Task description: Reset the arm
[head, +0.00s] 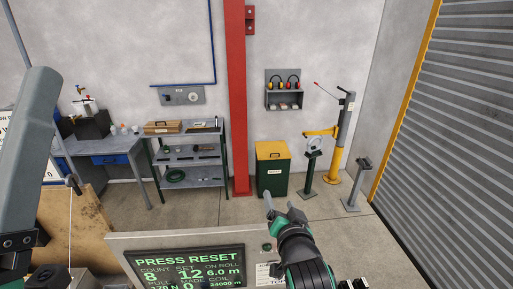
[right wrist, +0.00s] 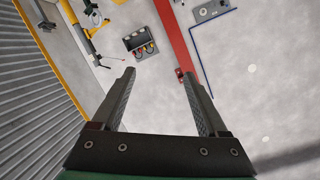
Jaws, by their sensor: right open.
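My right gripper (head: 280,207) shows at the lower middle of the head view, raised in front of the room and just above the top edge of a machine panel. In the right wrist view its two fingers (right wrist: 157,88) stand wide apart with nothing between them. My left arm comes in along the left edge of the head view; its gripper is not visible.
The panel's display (head: 188,268) reads "PRESS RESET". A steel shelf (head: 188,155), a workbench (head: 100,146), a green bin with a yellow lid (head: 272,178) and a yellow post (head: 338,145) stand along the back wall. A roller shutter (head: 450,130) closes the right side. Open floor lies between.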

